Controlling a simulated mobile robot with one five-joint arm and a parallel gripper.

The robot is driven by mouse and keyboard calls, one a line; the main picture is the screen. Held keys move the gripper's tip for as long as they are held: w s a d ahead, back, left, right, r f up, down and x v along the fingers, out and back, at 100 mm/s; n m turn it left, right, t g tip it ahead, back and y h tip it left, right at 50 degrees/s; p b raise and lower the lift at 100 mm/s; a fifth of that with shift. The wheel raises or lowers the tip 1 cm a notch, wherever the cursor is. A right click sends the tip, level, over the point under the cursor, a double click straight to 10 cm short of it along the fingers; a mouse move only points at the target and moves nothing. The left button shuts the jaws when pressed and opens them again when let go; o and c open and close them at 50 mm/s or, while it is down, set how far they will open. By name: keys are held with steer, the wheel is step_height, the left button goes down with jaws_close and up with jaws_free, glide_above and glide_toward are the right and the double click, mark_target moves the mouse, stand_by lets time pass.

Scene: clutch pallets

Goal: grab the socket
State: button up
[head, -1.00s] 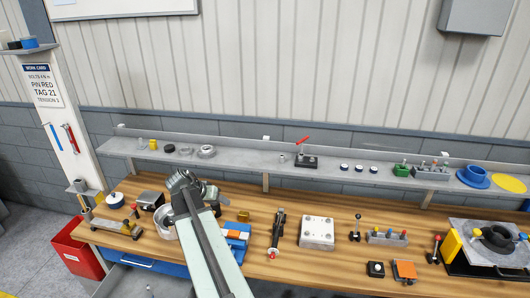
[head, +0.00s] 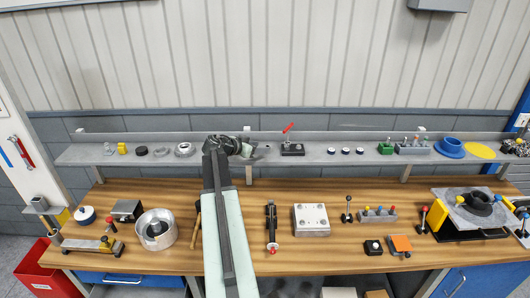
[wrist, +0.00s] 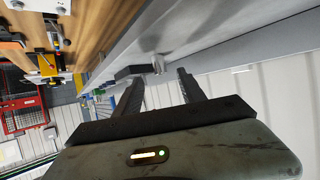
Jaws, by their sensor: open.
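The socket (wrist: 158,66) is a small grey metal cylinder on the grey wall shelf (head: 340,152). In the wrist view it stands just past my fingertips, roughly midway between them. In the head view my gripper (head: 250,147) is at the shelf, just left of a black clamp with a red lever (head: 292,148), and the socket is not clearly visible there. In the wrist view my gripper (wrist: 158,84) has its two dark fingers apart, with nothing between them.
A dark block (wrist: 130,72) lies close to the left finger in the wrist view. Left on the shelf are a yellow piece (head: 122,148) and a metal ring (head: 184,149). The wooden bench (head: 330,262) below holds several fixtures. Wall panels rise behind.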

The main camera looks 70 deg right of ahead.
steer(key=b+x, duration=0.2)
steer(key=x, duration=0.2)
steer(key=shift+d+f, duration=0.1)
steer(key=shift+f, duration=0.2)
steer(key=shift+s+d, duration=0.1)
steer(key=shift+d, duration=0.15)
steer(key=shift+r, duration=0.1)
jaws_close()
steer(key=shift+r+p, duration=0.5)
steer(key=shift+r, duration=0.1)
step_height(320, 180, up, 3)
steer(key=p, duration=0.3)
steer(key=s+a, duration=0.1)
steer(key=a, duration=1.5)
steer(key=shift+s+r+p, duration=0.35)
steer(key=shift+s+r, duration=0.05)
